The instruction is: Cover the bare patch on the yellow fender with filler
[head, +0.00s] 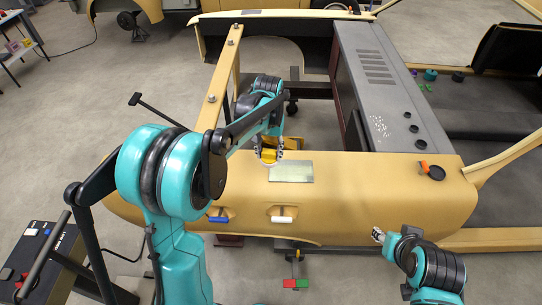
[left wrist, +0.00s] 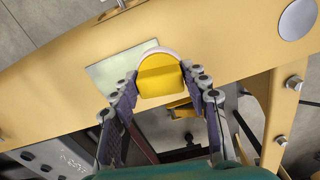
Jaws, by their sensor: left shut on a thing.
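The yellow fender (head: 350,205) runs across the middle of the head view. Its bare patch (head: 291,171) is a grey-green rectangle on the top face; it also shows in the left wrist view (left wrist: 112,72). My left gripper (head: 268,156) is just left of the patch, shut on a yellow spreader (left wrist: 160,78) with a pale rounded edge. In the wrist view the spreader overlaps the patch's edge; I cannot tell whether it touches the fender. No filler is clearly distinguishable on the patch. My right gripper (head: 378,236) is near the fender's front edge, its jaws too small to read.
A black round dish (head: 437,173) and an orange-handled item (head: 423,166) lie at the fender's right end. Blue (head: 218,219) and white (head: 281,219) handles sit along its front.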

